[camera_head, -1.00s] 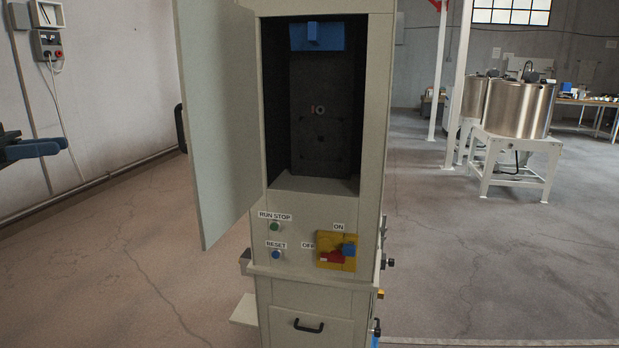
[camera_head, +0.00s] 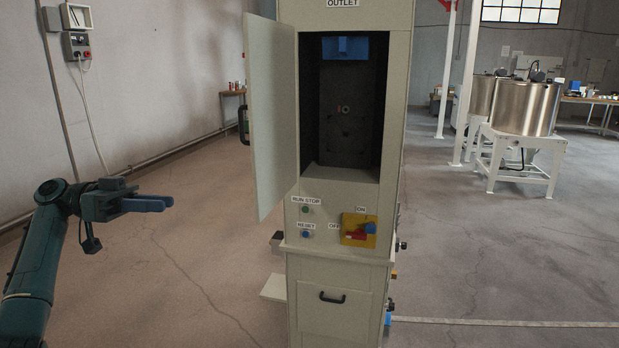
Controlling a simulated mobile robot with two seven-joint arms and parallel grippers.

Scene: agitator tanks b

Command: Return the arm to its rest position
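My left arm comes in from the lower left, dark teal. Its gripper (camera_head: 152,203) has blue fingers that point right, toward the open cabinet door (camera_head: 272,120). It is seen from the side, so the gap between the fingers does not show. No object is visible in it. It appears clear of the cabinet (camera_head: 340,255), with floor seen around it. My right gripper is not in view.
Steel tanks (camera_head: 525,107) on white stands are at the back right.

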